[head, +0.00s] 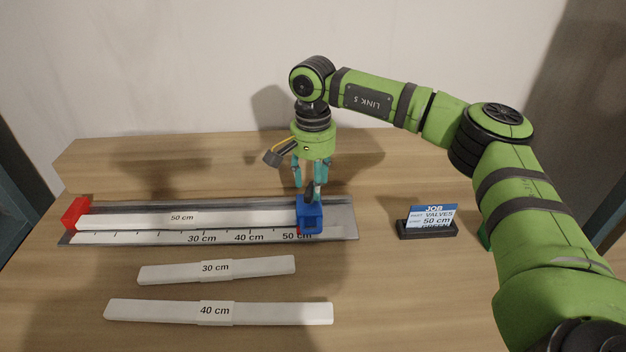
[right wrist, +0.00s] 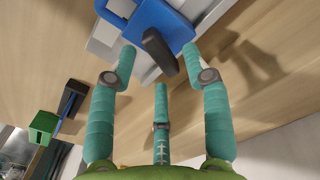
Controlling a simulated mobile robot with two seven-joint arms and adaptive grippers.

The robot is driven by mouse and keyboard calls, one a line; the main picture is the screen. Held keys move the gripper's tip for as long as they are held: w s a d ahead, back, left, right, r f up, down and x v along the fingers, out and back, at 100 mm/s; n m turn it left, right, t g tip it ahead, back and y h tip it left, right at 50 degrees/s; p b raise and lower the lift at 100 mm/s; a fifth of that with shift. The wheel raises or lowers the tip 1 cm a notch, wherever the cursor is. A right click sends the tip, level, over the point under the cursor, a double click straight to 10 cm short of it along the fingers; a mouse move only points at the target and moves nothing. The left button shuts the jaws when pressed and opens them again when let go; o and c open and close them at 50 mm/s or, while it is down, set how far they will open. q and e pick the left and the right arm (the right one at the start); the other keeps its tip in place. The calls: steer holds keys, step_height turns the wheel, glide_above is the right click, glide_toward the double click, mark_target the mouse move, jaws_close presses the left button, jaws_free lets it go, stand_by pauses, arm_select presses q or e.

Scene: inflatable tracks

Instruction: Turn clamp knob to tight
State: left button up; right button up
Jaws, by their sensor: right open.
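The blue clamp (head: 312,217) sits on the grey measuring rail (head: 347,222) near its right end, at the 50 cm mark. Its dark knob (right wrist: 158,50) is a long lever shape on top of the clamp; in the head view it is partly covered by fingers. The clamp also shows at the top of the right wrist view (right wrist: 172,24). My right gripper (head: 310,186) points down just above the clamp. Its three teal fingers (right wrist: 161,66) are spread open around the knob, with visible gaps to it. My left gripper is not in view.
A white 50 cm tube (head: 140,219) lies on the rail between a red end stop (head: 75,213) and the clamp. The 30 cm tube (head: 250,268) and 40 cm tube (head: 270,314) lie in front. A job card (head: 433,217) in a dark holder stands right. A green box (right wrist: 43,127) is beyond it.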

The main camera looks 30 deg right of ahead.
steer(key=shift+f, duration=0.5)
jaws_close()
steer(key=shift+m, duration=0.4)
steer(key=m, duration=0.6)
steer(key=shift+s+a, duration=0.1)
steer(key=shift+s, duration=0.1)
steer(key=m, duration=0.6)
steer(key=shift+a+b, duration=0.15)
steer(key=shift+b, duration=0.15)
steer(key=shift+s+m, duration=0.1)
steer(key=shift+m, duration=0.2)
jaws_free()
